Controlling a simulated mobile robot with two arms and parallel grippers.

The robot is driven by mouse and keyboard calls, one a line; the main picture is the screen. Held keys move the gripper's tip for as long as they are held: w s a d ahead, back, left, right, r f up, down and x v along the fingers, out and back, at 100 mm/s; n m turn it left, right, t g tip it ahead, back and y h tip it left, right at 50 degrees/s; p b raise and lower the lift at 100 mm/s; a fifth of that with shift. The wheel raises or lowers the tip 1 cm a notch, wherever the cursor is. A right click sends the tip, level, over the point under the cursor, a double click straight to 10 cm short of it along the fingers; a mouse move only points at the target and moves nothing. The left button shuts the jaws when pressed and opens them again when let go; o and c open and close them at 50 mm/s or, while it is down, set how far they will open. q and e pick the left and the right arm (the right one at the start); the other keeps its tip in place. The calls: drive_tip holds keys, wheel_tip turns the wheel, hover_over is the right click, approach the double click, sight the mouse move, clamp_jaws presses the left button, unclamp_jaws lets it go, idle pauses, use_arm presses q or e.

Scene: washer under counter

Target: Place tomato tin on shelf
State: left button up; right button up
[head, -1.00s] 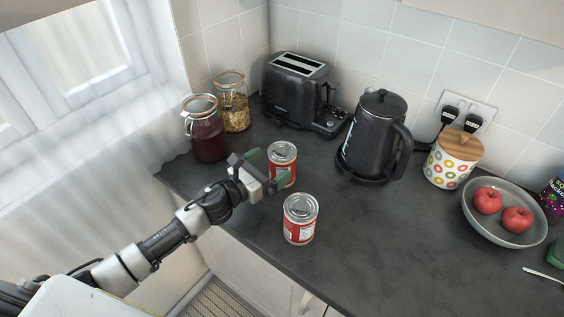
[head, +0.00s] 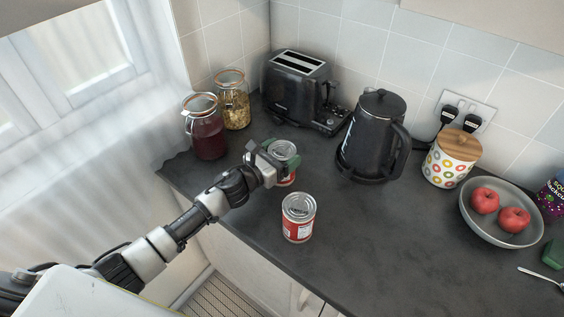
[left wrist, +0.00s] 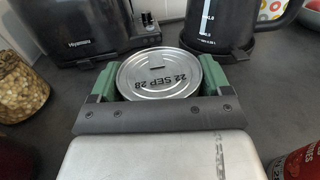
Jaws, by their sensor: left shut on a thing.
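Two red tins with silver lids stand on the dark counter. My left gripper (head: 279,160) is shut on the farther tin (head: 284,151), its green-padded fingers on either side of it. In the left wrist view that tin's lid (left wrist: 160,75), printed "22 SEP 28", sits between the green fingers. The tin looks upright; I cannot tell whether it is clear of the counter. The nearer tin (head: 298,218) stands apart, closer to the front edge, and shows partly in the left wrist view (left wrist: 298,163). The tin labels are too small to read. No shelf is visible. My right gripper is not in view.
Behind the held tin stand a black toaster (head: 296,92) and a black kettle (head: 375,137). Two glass jars (head: 207,132) (head: 233,101) are at the left. A spotted canister (head: 451,160) and a bowl of apples (head: 489,232) are at the right. The counter front centre is clear.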

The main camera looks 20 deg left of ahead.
use_arm(q)
drive_tip(key=shift+c, duration=0.6)
drive_tip(key=shift+r, duration=0.1)
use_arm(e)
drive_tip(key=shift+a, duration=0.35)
